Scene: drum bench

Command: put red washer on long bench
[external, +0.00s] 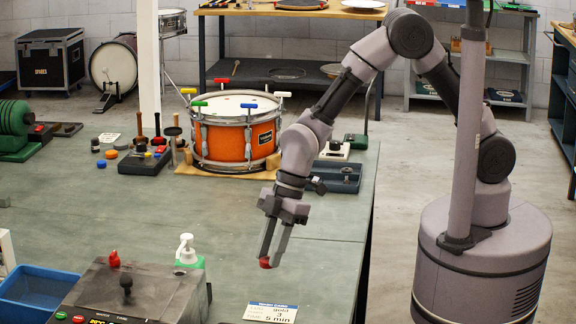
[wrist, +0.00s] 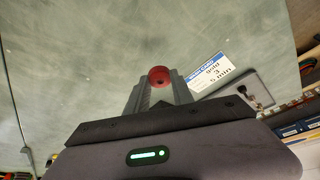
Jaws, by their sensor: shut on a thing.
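My gripper (external: 270,259) is shut on the red washer (external: 265,262) and holds it between the fingertips. In the wrist view the washer (wrist: 159,76) shows as a small red ring between the tips of my gripper (wrist: 160,84). The long bench (external: 130,210) has a wide grey-green top below and around the gripper. I cannot tell exactly whether the washer touches the bench top or hangs just above it.
An orange drum (external: 222,143) stands at the back of the bench. A white card (external: 270,312), a pump bottle (external: 187,252), a dark control box (external: 135,292) and a blue bin (external: 35,292) are at the front. The bench middle is clear.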

